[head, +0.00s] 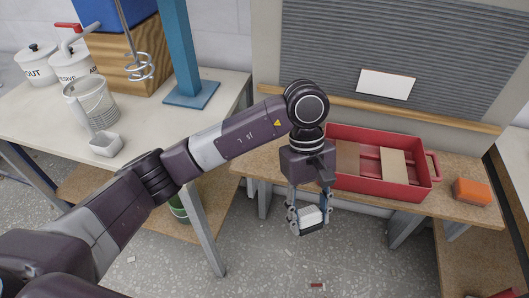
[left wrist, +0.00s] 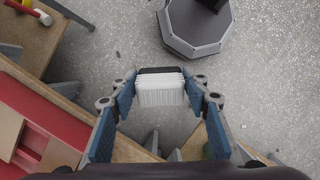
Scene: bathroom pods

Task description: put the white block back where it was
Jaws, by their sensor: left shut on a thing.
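The white block (head: 312,215) is between the fingers of my left gripper (head: 309,218), held in the air over the speckled floor in front of the low bench. In the left wrist view the block (left wrist: 162,90) shows a ridged white face with a dark strip along its far edge. The fingers of my left gripper (left wrist: 163,92) are shut on its two sides. My right gripper is in neither view.
A red tray (head: 432,160) with tan boards stands on the low bench, right of my gripper, with an orange block (head: 472,192) beside it.

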